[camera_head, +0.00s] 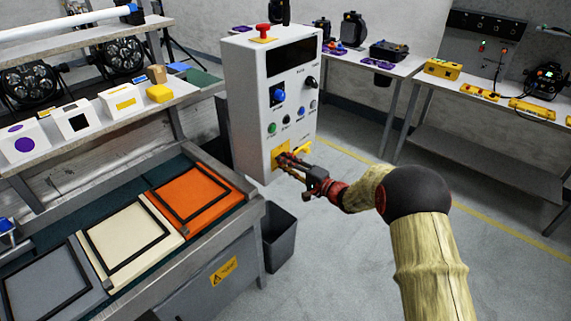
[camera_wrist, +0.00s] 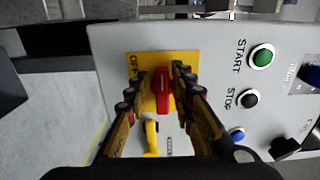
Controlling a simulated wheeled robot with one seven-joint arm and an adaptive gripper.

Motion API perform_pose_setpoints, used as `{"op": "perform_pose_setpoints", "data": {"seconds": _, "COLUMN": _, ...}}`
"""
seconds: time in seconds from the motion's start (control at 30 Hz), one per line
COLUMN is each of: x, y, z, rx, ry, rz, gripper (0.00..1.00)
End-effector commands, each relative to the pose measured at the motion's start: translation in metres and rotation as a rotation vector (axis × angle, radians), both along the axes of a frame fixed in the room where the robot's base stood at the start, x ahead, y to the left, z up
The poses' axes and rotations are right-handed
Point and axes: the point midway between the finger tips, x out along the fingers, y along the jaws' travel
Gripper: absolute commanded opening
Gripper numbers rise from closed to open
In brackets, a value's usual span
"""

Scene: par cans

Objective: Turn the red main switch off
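The red main switch (camera_wrist: 163,92) shows in the wrist view as a red handle on a yellow plate (camera_wrist: 190,59). The handle lies lengthwise up and down in that picture, and the word OFF is printed to its left on the plate. My gripper (camera_wrist: 164,72) has one finger on each side of the handle, very close to it. I cannot tell whether the fingers press on it. In the head view my gripper (camera_head: 283,159) is at the lower front of the grey control box (camera_head: 246,110), covering the switch.
A yellow part (camera_wrist: 151,137) hangs by the switch. A green START button (camera_wrist: 262,57), a black STOP button (camera_wrist: 249,99) and a blue button (camera_wrist: 237,135) are nearby. A red mushroom button (camera_head: 263,31) tops the box. A dark bin (camera_head: 281,240) stands below; floor to the right is clear.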

Motion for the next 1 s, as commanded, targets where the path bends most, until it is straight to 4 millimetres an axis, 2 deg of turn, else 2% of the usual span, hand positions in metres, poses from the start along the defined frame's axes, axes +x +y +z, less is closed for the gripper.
{"op": "perform_pose_setpoints", "data": {"seconds": 0.1, "x": 0.0, "y": 0.0, "z": 0.001, "rx": 0.001, "ry": -0.001, "rz": 0.0, "gripper": 0.32}}
{"op": "perform_pose_setpoints", "data": {"seconds": 0.47, "x": -0.002, "y": -0.005, "z": 0.002, "rx": 0.001, "ry": -0.002, "rz": -0.001, "gripper": 0.32}}
{"op": "perform_pose_setpoints", "data": {"seconds": 1.0, "x": -0.06, "y": -0.08, "z": 0.001, "rx": 0.0, "ry": -0.001, "rz": -0.003, "gripper": 0.32}}
